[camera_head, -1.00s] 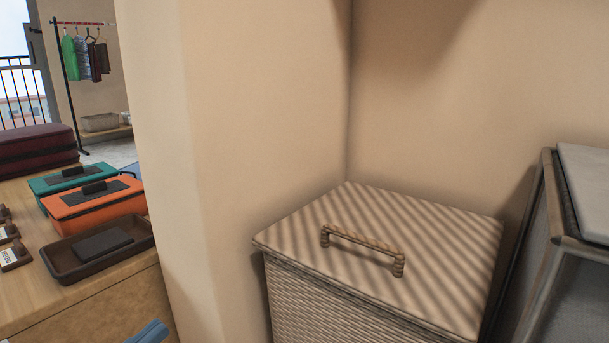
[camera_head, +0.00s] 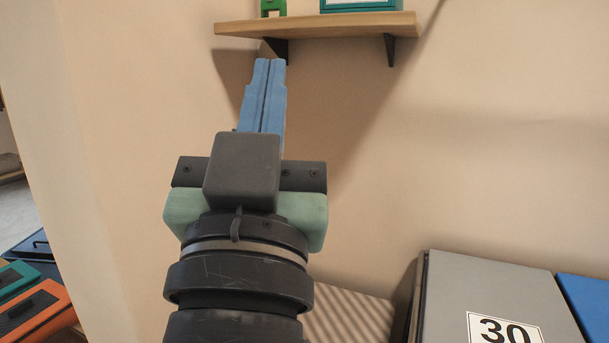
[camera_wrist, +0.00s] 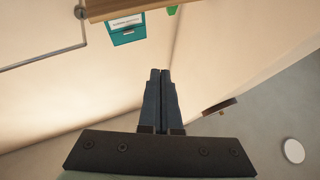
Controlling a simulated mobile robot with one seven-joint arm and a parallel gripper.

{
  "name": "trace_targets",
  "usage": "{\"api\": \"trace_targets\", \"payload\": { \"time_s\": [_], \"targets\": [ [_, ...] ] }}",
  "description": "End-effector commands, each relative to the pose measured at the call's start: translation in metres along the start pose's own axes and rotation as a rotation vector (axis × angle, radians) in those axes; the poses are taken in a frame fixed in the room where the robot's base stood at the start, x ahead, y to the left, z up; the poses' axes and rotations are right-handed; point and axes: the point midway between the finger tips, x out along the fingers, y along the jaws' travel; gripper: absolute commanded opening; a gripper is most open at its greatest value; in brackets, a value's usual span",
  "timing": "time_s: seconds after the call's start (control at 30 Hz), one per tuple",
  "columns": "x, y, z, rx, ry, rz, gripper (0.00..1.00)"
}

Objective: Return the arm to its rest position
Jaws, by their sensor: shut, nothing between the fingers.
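My gripper (camera_head: 270,62) is raised in the middle of the head view, its two blue fingers pressed together and pointing up. Nothing is between them. In the wrist view the closed fingers (camera_wrist: 160,74) point towards the wall corner, with empty space around them. My dark wrist hides part of the woven hamper below it.
A wooden wall shelf (camera_head: 315,24) with a teal box (camera_head: 360,5) and a green item (camera_head: 273,8) is beyond the fingertips. The striped hamper lid (camera_head: 345,316) and a grey bin marked 30 (camera_head: 485,285) stand below. An orange box (camera_head: 35,312) is at lower left.

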Motion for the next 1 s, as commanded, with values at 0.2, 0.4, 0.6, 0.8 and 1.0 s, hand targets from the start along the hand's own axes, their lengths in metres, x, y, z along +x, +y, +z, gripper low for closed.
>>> {"api": "trace_targets", "payload": {
  "time_s": [0.2,0.4,0.6,0.8,1.0],
  "targets": [
    [0.026,0.023,-0.136,-0.047,0.206,-0.021,0.0],
    [0.062,0.02,-0.186,-0.044,0.201,-0.021,0.0],
    [0.099,0.016,-0.236,-0.043,0.199,-0.022,0.0],
    [0.135,0.013,-0.286,-0.042,0.198,-0.023,0.0],
    [0.171,0.01,-0.337,-0.042,0.197,-0.023,0.0]
  ]
}}
